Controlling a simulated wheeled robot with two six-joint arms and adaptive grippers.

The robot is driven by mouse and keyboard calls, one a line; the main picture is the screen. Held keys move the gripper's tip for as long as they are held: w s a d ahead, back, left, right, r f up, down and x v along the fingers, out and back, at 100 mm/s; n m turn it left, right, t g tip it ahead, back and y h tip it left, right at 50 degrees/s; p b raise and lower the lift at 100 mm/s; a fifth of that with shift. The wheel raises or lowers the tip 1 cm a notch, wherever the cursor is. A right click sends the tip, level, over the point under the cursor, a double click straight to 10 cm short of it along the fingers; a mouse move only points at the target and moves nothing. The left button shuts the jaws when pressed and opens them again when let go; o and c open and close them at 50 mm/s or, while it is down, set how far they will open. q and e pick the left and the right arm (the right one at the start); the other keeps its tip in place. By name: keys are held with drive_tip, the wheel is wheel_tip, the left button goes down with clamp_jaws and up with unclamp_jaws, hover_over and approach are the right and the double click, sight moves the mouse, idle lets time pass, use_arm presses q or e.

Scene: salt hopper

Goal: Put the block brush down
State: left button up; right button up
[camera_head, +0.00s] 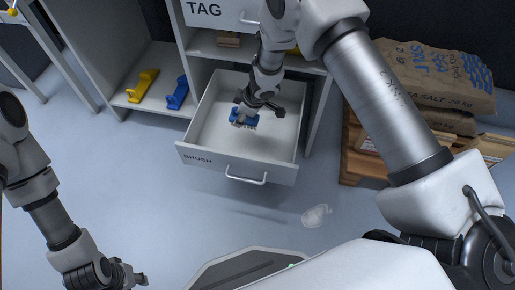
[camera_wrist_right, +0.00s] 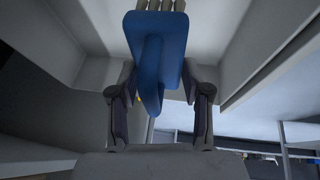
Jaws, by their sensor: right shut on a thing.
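The block brush (camera_head: 241,116) is blue with pale bristles on its lower side. It is inside the open drawer (camera_head: 222,168) marked BRUSH, low over the drawer floor; I cannot tell whether the bristles touch it. My right gripper (camera_head: 247,104) reaches down into the drawer and is shut on the brush. In the right wrist view the brush's blue block and handle (camera_wrist_right: 158,45) show between the fingers of the right gripper (camera_wrist_right: 160,105). My left gripper (camera_head: 132,274) is low at the left, away from the drawer, with its finger gap unclear.
A yellow brush (camera_head: 143,86) and another blue brush (camera_head: 178,93) stand on the shelf left of the drawer. A TAG drawer (camera_head: 218,12) is above. Salt sacks (camera_head: 425,75) lie on a pallet at right.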

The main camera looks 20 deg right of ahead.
sight(252, 123)
wheel_tip(252, 123, down, 10)
drive_tip(key=b, duration=0.6)
drive_tip(key=shift+d+f, duration=0.1)
drive_tip(key=shift+f, duration=0.1)
drive_tip(key=shift+r, duration=0.15)
drive_tip(key=shift+c, duration=0.5)
drive_tip(key=o, duration=1.1)
drive_tip(key=p+v, duration=0.4)
drive_tip(key=v, duration=0.7)
drive_tip(key=shift+s+d+r, duration=0.1)
drive_tip(key=shift+r, duration=0.15)
drive_tip(key=shift+s+r, duration=0.15)
